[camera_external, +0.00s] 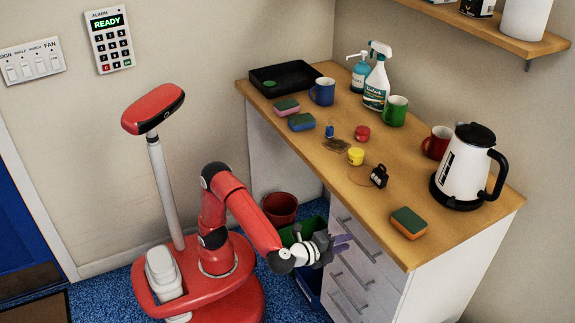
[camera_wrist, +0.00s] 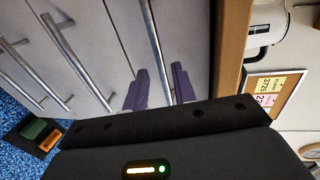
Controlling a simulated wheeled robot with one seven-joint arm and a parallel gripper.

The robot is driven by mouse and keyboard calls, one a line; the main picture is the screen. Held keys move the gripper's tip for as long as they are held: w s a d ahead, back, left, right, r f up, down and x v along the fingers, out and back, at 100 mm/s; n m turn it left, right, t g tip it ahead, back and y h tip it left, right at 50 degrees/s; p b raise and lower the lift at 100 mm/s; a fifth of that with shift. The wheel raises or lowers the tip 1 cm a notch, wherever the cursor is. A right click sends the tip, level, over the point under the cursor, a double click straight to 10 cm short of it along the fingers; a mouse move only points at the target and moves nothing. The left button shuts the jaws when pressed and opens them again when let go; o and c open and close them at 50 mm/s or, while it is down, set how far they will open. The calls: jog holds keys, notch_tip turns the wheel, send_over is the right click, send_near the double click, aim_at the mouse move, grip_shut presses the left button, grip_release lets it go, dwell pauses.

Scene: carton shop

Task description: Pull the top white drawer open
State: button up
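The top white drawer (camera_external: 389,266) is the uppermost front under the wooden counter and looks shut. In the wrist view the scene is turned sideways, and this drawer front (camera_wrist: 197,35) lies beside the wooden counter edge. Its long metal handle (camera_wrist: 154,40) runs down between the two purple fingers of my gripper (camera_wrist: 160,88). The fingers are apart, with a gap on each side of the handle. I cannot tell whether the fingertips reach past the bar. In the external view my gripper (camera_external: 341,243) is at the drawer fronts, near the top handle.
Lower drawers with handles (camera_wrist: 72,58) lie beneath. A red bin (camera_external: 280,207) and a green bin (camera_external: 303,230) stand beside the cabinet near my arm. The countertop (camera_external: 440,235) holds mugs, bottles, sponges and a kettle (camera_external: 466,165). Blue carpet is open in front of the drawers.

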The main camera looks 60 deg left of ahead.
aim_at(355, 238)
jog(key=shift+w+f, duration=0.25)
jog(key=shift+w, duration=0.95)
jog(key=shift+w+f, duration=0.2)
jog(key=shift+w, duration=0.95)
jog(key=shift+c, duration=0.4)
grip_shut()
